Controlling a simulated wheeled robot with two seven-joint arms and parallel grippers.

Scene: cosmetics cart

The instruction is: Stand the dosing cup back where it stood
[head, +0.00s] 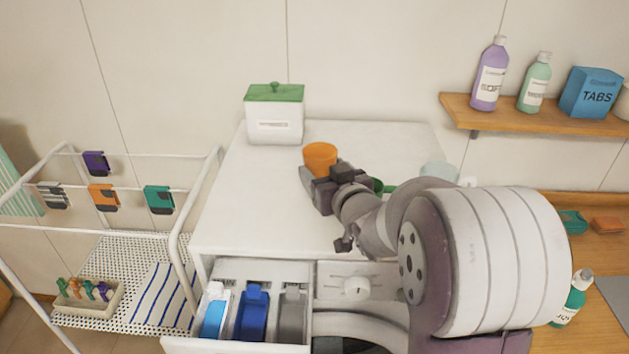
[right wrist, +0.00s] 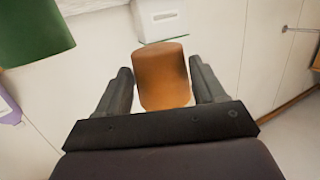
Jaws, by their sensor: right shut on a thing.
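The orange cup (head: 320,157), which I take for the dosing cup, is on the far side of my right gripper (head: 318,176) in the head view, over the white machine top (head: 270,205). In the right wrist view the cup (right wrist: 163,76) sits between the two dark fingers of my right gripper (right wrist: 162,84), which is shut on it. I cannot tell whether its base touches the top. My left gripper is not in view.
A white box with a green lid (head: 275,118) stands at the back left of the top. A green item (head: 381,187) and a pale cup (head: 438,171) are partly hidden behind my right arm. An open drawer (head: 235,343) juts out in front. The top's left part is clear.

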